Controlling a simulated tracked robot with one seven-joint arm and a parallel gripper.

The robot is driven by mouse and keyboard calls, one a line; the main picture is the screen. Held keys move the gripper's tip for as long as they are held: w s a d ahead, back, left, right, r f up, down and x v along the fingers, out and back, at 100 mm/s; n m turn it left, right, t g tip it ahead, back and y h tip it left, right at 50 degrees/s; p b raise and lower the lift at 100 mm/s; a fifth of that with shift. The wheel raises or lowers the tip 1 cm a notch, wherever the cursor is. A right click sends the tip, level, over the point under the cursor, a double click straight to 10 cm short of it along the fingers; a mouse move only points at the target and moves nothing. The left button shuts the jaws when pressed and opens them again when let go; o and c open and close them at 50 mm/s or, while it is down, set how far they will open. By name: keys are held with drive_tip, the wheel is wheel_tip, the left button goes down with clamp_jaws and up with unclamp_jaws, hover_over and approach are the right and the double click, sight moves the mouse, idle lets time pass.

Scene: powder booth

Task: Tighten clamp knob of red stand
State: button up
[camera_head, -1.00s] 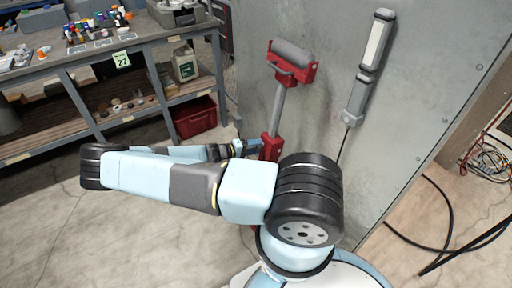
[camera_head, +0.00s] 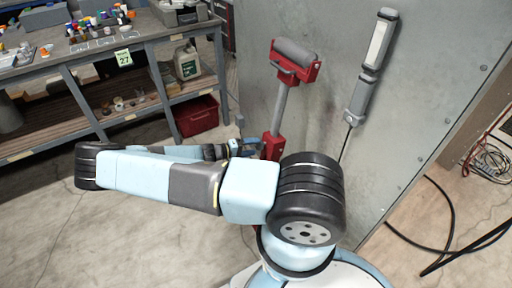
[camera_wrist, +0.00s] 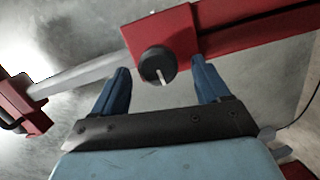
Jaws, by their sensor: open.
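The red stand (camera_head: 272,146) stands against the grey metal wall, with a grey post (camera_head: 281,108) rising to a red roller head (camera_head: 293,60) at its top. Whether the fingertips reach the knob's depth I cannot tell. In the head view my gripper (camera_head: 246,142) is beside the red sleeve, and the knob cannot be made out.
A grey shelf bench (camera_head: 110,48) with bottles and small parts stands at the left, with a red crate (camera_head: 196,117) below. A light fixture (camera_head: 371,70) hangs on the wall, with its cable running down. Black cables (camera_head: 447,225) lie on the floor at right.

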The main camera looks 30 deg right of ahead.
drive_tip(key=v, duration=1.1)
drive_tip(key=shift+a, duration=0.15)
drive_tip(key=s+a+r+y, duration=0.2)
drive_tip(key=r+y, duration=0.3)
drive_tip(key=r, duration=0.6)
drive_tip(key=s+a+r+y, duration=0.15)
drive_tip(key=r+y, duration=0.25)
drive_tip(key=r, duration=0.6)
drive_tip(key=s+a+r+y, duration=0.25)
drive_tip(key=r+y, duration=0.25)
drive_tip(key=r, duration=0.6)
drive_tip(key=s+d+r+n+t+y, duration=0.1)
drive_tip(key=s+r+t, duration=0.6)
drive_tip(key=s+r, duration=1.4)
drive_tip(key=shift+d+r+n+t+y, duration=0.15)
drive_tip(key=shift+d+n+t+y, duration=0.3)
drive_tip(key=shift+n, duration=0.45)
drive_tip(key=shift+s+d, duration=0.1)
drive_tip(key=shift+s, duration=0.05)
drive_tip(key=shift+c, duration=0.3)
